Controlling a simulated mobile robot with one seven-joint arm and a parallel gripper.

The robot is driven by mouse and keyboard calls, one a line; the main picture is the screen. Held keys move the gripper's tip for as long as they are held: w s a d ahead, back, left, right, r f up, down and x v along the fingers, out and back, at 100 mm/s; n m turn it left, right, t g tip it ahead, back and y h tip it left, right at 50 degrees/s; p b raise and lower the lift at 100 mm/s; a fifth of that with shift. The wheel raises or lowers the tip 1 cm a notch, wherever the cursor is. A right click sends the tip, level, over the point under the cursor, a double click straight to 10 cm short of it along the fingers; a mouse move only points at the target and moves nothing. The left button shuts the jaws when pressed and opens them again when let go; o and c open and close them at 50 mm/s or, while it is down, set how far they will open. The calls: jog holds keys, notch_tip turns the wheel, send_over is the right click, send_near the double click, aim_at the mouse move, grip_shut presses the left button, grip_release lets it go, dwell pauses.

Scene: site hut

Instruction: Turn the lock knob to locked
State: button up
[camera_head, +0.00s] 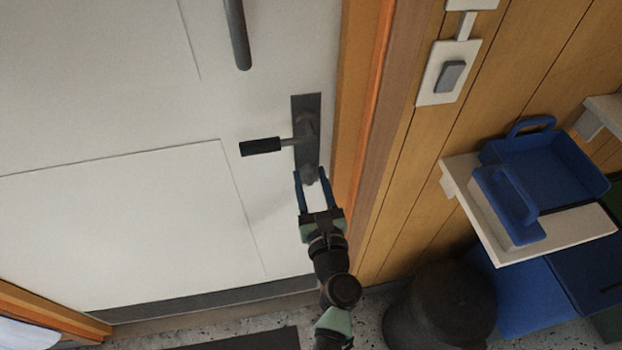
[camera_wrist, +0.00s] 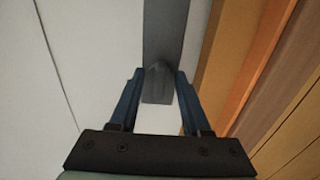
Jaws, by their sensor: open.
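The lock knob (camera_head: 310,174) is a small grey piece low on the dark lock plate (camera_head: 307,106) of the white door. A lever handle (camera_head: 262,146) with a black grip sticks out to the left above it. My gripper (camera_head: 311,172) is open, with its blue fingers on the left and right of the knob. In the wrist view the knob (camera_wrist: 158,82) sits between the two fingertips (camera_wrist: 158,73), with the plate (camera_wrist: 165,30) running up behind it. I cannot tell whether a finger touches the knob.
The wooden door frame (camera_head: 357,120) is close on the right. A vertical dark bar handle (camera_head: 237,30) is higher on the door. A light switch (camera_head: 449,76) is on the wall. A shelf (camera_head: 560,238) with blue trays and a dark bin (camera_head: 440,310) stand at right.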

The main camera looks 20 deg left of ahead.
grip_shut()
jog(key=shift+n, duration=0.3)
jog(key=n+b, duration=0.2)
jog(key=n, duration=0.1)
jog(key=shift+f+b, duration=0.15)
jog(key=shift+b, duration=0.25)
jog(key=n+b, duration=0.3)
jog(key=n, duration=0.2)
jog(key=shift+s+a+n, duration=0.1)
jog(key=shift+a+n, duration=0.05)
jog(key=shift+n, duration=0.25)
jog(key=n+b, duration=0.3)
jog(key=n, duration=0.1)
jog(key=shift+f, duration=0.15)
jog(key=shift+n+b, duration=1.4)
jog(key=shift+n, duration=0.8)
